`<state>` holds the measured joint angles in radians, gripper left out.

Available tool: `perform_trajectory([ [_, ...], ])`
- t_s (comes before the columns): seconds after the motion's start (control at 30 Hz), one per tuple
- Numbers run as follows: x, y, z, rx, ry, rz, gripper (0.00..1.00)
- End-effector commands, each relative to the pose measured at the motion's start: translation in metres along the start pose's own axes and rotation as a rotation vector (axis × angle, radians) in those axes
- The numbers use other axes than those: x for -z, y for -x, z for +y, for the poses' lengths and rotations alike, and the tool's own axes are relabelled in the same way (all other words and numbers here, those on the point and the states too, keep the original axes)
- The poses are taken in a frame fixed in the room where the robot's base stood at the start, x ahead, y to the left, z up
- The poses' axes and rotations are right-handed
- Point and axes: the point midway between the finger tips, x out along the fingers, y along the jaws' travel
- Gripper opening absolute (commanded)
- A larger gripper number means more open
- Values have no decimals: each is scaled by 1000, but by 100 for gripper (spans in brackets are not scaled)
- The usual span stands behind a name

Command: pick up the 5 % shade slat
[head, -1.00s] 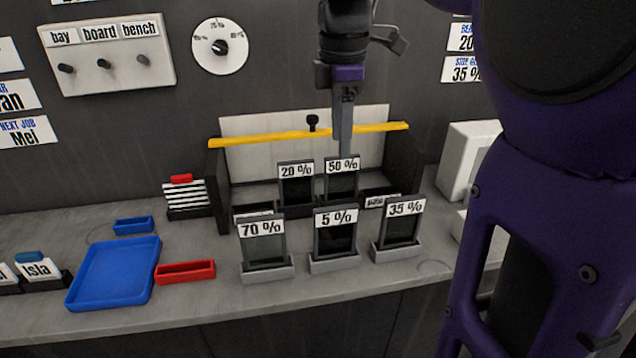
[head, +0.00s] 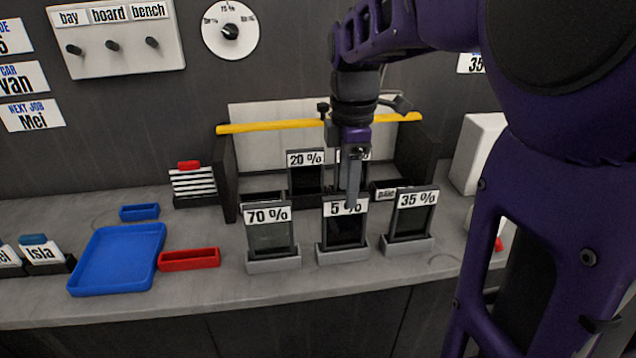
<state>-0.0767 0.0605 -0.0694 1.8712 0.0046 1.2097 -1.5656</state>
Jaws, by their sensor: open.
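The 5 % shade slat (head: 345,230) is a dark panel with a white "5 %" label at its top. It stands upright in a grey holder (head: 342,254), the middle one of the front row. My gripper (head: 352,205) points down with its fingertips at the 5 % label, covering part of it. The jaws are open and nothing is held. I cannot tell whether the fingers touch the slat or are just behind or in front of it.
The 70 % slat (head: 269,236) stands left and the 35 % slat (head: 411,220) right, close by. Behind are the 20 % slat (head: 305,178) and a rack with a yellow bar (head: 270,127). A blue tray (head: 118,260) and red tray (head: 190,259) lie left.

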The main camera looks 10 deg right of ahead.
Motion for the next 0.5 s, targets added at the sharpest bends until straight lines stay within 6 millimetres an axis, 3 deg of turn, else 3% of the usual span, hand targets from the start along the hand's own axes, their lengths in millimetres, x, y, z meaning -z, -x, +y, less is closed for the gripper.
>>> perform_trajectory([
  [0.3,1,-45,3,2,-1,0,52],
  [0.5,1,-49,3,0,-1,0,52],
])
